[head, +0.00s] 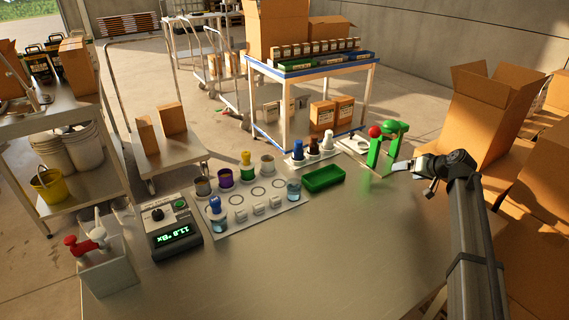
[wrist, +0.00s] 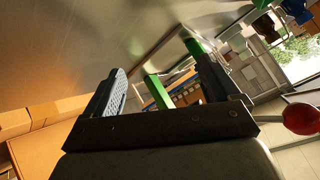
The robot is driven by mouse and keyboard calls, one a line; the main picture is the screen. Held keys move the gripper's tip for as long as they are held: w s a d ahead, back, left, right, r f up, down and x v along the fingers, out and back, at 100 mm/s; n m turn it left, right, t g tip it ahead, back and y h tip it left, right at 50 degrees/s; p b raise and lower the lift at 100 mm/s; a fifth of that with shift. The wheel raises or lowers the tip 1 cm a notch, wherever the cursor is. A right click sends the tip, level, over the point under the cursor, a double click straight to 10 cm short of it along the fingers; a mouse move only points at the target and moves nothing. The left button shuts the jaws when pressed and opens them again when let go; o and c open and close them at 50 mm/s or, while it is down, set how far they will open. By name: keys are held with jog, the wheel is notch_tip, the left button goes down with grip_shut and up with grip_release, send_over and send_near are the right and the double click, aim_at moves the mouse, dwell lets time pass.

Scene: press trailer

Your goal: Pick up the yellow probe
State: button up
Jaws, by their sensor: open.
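My gripper (head: 398,166) is at the right side of the table, beside the green stand and well to the right of the probe. I cannot make out the yellow probe in the wrist view.
A green stand with a red ball (head: 375,131) is just left of my gripper. A green tray (head: 323,179), a meter (head: 173,231) and a blue-topped probe (head: 215,204) are on the table. Cardboard boxes (head: 484,105) are at right. The table's front is clear.

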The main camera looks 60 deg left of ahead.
jog(key=s+a+n, duration=0.1)
jog(key=s+a, duration=0.4)
jog(key=s+a+n+g, duration=0.1)
jog(key=s+a, duration=0.9)
jog(key=shift+s+a+r+n+g+h, duration=0.15)
jog(key=shift+a+r+n+g+h, duration=0.15)
jog(key=shift+n, duration=0.1)
jog(key=s+a+r, duration=0.7)
jog(key=s+a, duration=0.4)
jog(key=s, duration=0.1)
jog(key=n+h, duration=0.5)
jog(key=n, duration=0.1)
send_near(247, 154)
jog(key=x, duration=1.2)
jog(key=shift+a+f, duration=0.1)
jog(key=shift+f, duration=0.15)
jog(key=shift+c, duration=0.4)
